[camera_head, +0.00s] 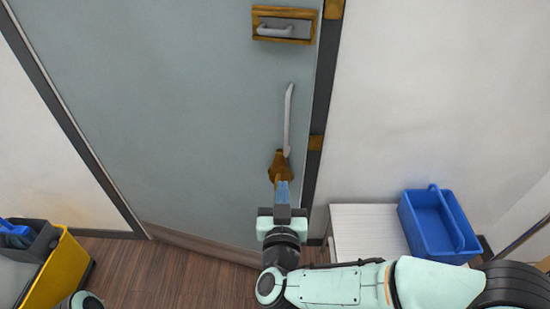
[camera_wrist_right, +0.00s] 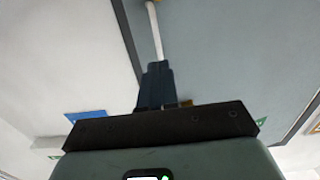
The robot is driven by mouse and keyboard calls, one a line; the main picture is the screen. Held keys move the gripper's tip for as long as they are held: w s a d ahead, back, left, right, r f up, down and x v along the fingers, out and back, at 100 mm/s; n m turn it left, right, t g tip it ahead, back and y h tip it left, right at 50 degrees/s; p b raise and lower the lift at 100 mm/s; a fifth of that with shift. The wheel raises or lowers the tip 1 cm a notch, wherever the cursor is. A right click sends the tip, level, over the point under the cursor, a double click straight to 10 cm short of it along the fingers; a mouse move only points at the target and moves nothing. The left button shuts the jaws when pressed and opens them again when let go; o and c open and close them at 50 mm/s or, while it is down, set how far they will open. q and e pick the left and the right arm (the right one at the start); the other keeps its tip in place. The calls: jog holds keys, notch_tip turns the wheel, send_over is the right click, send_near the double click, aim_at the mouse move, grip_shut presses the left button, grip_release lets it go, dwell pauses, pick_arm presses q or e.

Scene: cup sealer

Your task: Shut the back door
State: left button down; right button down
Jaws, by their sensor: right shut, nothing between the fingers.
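The back door (camera_head: 190,110) is a large grey-blue panel filling the middle of the head view. Its bottom edge slants towards me at the right, so it looks slightly ajar. A long pale handle (camera_head: 288,118) with a brass-coloured base (camera_head: 280,164) is near its right edge. The handle also shows in the right wrist view (camera_wrist_right: 154,30). My right gripper (camera_head: 282,188) is shut and empty, its fingertips just below the handle base in the picture; I cannot tell if they touch. It also shows in the right wrist view (camera_wrist_right: 156,68). My left gripper is not in view.
A dark door frame (camera_head: 322,110) runs along the door's right side. A white stand (camera_head: 365,235) with a blue basket (camera_head: 436,228) is to the right. A yellow bin (camera_head: 58,270) is at the lower left. Wooden floor (camera_head: 165,275) shows in front of the door.

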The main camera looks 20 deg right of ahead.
aim_at(286, 140)
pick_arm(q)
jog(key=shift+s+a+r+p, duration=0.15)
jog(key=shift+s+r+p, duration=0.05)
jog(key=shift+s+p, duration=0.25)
pick_arm(e)
jog(key=shift+h, duration=0.3)
jog(key=x, duration=0.4)
jog(key=r+x, duration=0.1)
jog(key=x, duration=0.8)
jog(key=shift+w+d+r, duration=0.15)
jog(key=shift+d+r, duration=0.05)
